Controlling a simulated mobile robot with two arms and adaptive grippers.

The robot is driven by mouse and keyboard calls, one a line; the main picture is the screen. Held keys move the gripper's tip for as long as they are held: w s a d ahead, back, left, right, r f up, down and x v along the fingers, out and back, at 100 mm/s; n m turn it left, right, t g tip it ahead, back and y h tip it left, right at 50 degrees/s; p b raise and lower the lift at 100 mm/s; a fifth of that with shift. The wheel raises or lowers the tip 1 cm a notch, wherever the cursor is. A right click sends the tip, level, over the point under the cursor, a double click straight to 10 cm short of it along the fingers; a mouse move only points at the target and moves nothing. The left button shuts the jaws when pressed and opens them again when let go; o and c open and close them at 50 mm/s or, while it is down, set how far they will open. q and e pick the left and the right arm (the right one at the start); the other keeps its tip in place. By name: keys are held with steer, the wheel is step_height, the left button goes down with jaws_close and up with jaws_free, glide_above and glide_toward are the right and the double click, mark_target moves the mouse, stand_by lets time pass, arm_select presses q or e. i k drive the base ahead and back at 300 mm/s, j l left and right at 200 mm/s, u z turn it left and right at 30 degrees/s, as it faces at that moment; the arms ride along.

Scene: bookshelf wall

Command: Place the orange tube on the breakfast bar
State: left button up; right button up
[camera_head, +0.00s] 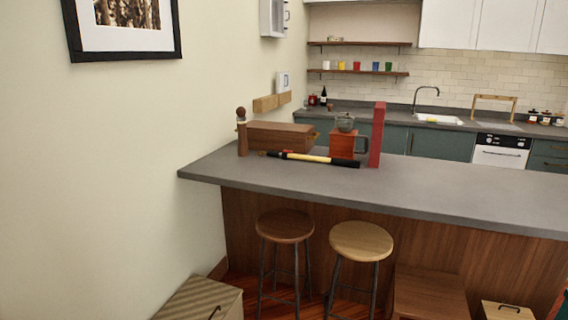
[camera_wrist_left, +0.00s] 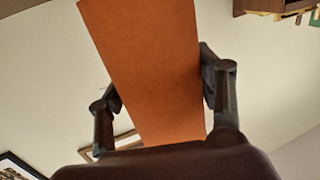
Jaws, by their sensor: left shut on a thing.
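The orange tube (camera_wrist_left: 150,65) fills the middle of the left wrist view as a long, plain orange shape that narrows toward the gripper's palm. My left gripper (camera_wrist_left: 160,82) is shut on it, with one dark finger on each side. The tube's far end is cut off at the top of that view. The breakfast bar (camera_head: 440,188) has a grey top and a brown wood front in the head view. Neither gripper nor the held tube can be made out in the head view, so I cannot tell how far they are from the bar.
On the bar's left half are a wooden box (camera_head: 278,136), a pepper mill (camera_head: 242,133), a yellow-black stick-like tool (camera_head: 310,157), a coffee grinder (camera_head: 344,143) and an upright red block (camera_head: 377,135). The bar's right half is clear. Two stools (camera_head: 285,226) (camera_head: 361,241) stand in front.

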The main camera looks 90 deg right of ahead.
mark_target(293, 163)
steer(key=z, duration=1.65)
steer(key=i+l+z, duration=0.75)
steer(key=i+l, duration=0.4)
steer(key=i, duration=0.15)
steer(key=i+l, duration=0.4)
steer(key=i, duration=0.2)
